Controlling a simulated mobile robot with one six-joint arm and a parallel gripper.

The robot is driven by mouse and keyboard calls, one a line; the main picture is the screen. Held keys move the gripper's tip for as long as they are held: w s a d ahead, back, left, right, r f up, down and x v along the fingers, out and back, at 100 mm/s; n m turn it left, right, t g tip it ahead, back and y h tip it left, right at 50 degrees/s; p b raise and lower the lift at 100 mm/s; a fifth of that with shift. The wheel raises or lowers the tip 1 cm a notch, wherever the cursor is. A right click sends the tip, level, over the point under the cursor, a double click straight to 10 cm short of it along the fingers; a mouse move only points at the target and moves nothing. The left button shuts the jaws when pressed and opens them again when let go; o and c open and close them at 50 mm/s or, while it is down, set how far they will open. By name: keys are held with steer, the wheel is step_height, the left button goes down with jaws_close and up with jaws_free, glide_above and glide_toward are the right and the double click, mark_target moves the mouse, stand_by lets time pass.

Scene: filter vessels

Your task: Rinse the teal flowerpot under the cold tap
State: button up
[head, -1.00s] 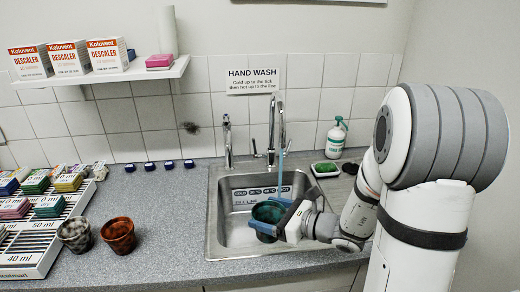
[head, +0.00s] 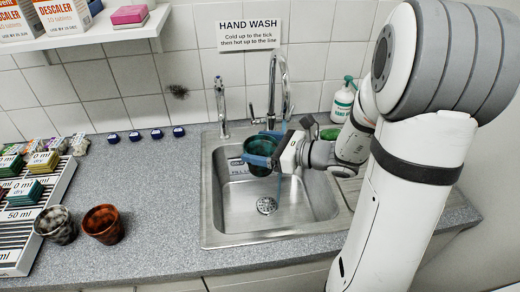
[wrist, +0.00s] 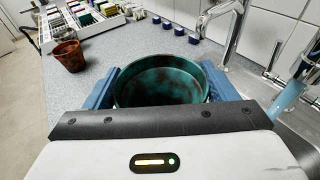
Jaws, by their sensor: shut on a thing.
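The teal flowerpot (head: 259,168) is mottled dark teal and is held over the back of the sink basin, mouth up. My gripper (wrist: 160,88) is shut on it, with blue fingers on both sides of the pot; the gripper also shows in the head view (head: 264,148). The pot's mouth (wrist: 160,80) is open in the wrist view, and its lower part is hidden by my gripper. The tall curved tap (head: 287,85) stands behind the basin. A blue water stream (wrist: 288,97) falls to the right of the pot, apart from it in the wrist view.
The steel sink (head: 213,225) has a drain (head: 267,205). A slimmer tap (head: 220,100) stands to its left and a soap bottle (head: 343,100) to its right. A grey pot (head: 56,226) and a rust-coloured pot (head: 103,224) stand by the rack (head: 62,190). The counter between is clear.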

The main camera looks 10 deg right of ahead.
steer(key=w+d+f, duration=0.2)
steer(key=w+d, duration=0.2)
steer(key=w, duration=0.5)
steer(key=shift+w+d+b, duration=0.3)
steer(key=shift+w+d, duration=0.1)
steer(key=shift+d+f, duration=0.1)
stand_by(0.5)
steer(key=shift+s+d, duration=0.3)
steer(key=shift+d, duration=0.15)
steer(key=shift+w+a, duration=0.1)
steer(key=shift+w+a, duration=0.2)
steer(key=shift+a, duration=0.25)
steer(key=shift+s+d, duration=0.3)
steer(key=shift+d, duration=0.25)
